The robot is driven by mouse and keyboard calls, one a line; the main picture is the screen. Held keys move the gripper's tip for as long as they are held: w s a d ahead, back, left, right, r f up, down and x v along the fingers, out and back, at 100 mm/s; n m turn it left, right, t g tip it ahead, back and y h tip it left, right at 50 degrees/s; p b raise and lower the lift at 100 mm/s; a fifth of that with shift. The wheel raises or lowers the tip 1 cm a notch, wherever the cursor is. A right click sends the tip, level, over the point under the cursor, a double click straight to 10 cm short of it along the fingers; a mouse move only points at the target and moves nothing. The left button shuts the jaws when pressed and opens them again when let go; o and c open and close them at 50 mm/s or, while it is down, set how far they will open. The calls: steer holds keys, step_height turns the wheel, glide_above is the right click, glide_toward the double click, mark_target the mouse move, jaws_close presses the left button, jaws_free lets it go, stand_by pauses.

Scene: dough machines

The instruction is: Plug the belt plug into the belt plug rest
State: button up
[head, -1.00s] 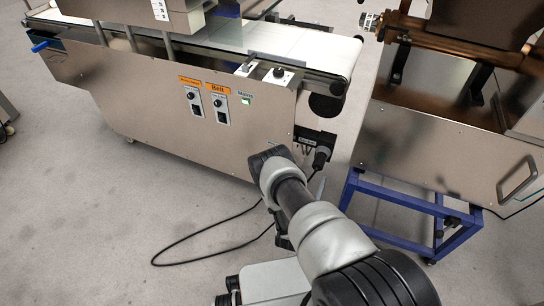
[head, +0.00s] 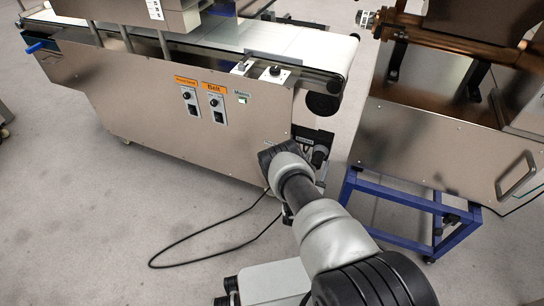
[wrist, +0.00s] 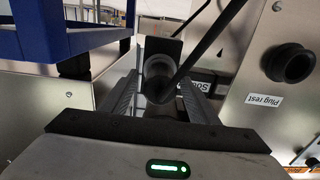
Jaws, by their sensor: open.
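The belt plug (wrist: 157,68) is a dark round body with a black cable, seen between my open fingers in the wrist view. In the head view the plug (head: 320,155) sits at the dark socket panel low on the machine's right end. My gripper (wrist: 158,100) is open, one finger on each side of the plug; I cannot tell whether either touches it. The belt plug rest (wrist: 288,63) is a black round holder on the metal wall, right of the plug, labelled "Plug rest", and looks empty. My arm mostly hides the gripper in the head view.
The belt machine (head: 150,100) stands behind my arm, with knobs and switches on its front. A blue-framed stand (head: 410,205) is close on the right. A black cable (head: 205,258) loops over the floor. The floor at left is clear.

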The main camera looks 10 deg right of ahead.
stand_by(0.6)
steer(key=c, duration=1.3)
